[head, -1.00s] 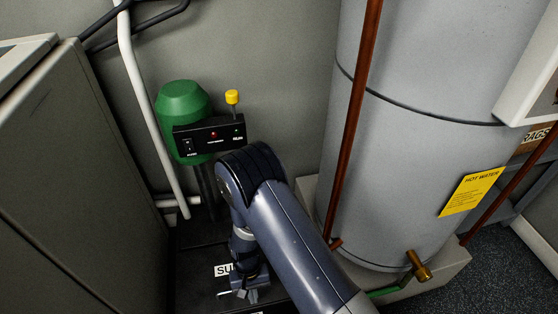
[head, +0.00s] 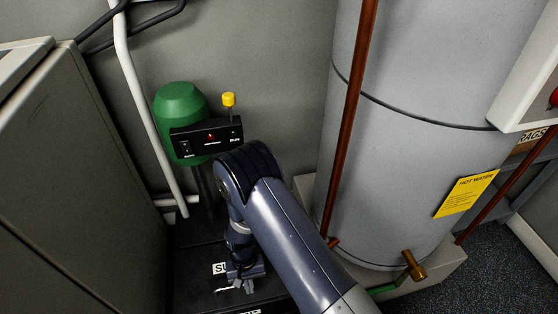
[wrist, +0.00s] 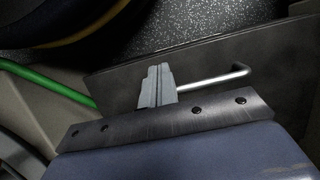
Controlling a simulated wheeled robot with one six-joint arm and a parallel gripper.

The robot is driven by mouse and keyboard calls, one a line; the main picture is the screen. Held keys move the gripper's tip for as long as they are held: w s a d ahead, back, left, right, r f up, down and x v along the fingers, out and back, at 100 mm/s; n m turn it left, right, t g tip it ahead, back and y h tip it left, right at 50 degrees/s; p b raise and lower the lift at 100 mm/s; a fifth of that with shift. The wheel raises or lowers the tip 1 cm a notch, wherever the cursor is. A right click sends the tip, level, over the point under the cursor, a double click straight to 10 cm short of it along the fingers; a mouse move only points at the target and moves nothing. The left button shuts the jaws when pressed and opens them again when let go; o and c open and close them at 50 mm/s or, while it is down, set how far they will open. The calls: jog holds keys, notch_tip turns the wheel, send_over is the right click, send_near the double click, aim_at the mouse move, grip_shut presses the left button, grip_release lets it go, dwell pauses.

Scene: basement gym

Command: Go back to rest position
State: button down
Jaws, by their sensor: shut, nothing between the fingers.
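My gripper (head: 243,284) points down over the black lid (head: 200,290) with the white label that starts "SU", low in the head view. Its fingers (wrist: 157,86) are together and empty in the wrist view. A bent metal rod handle (wrist: 215,79) shows just beyond the fingers there. I cannot tell whether the fingers touch it. My arm covers part of the lid and label in the head view.
A green pump (head: 181,112) with a black control box (head: 206,140) and yellow knob (head: 229,100) stands behind. A grey water tank (head: 420,150) with a copper pipe (head: 350,120) and brass valve (head: 414,266) is at right. A grey cabinet (head: 80,180) is at left.

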jog(key=p+v, duration=0.3)
jog(key=v, duration=0.9)
jog(key=shift+s+d+r+t+p, duration=0.15)
jog(key=shift+s+d+t+p, duration=0.15)
jog(key=shift+d, duration=0.25)
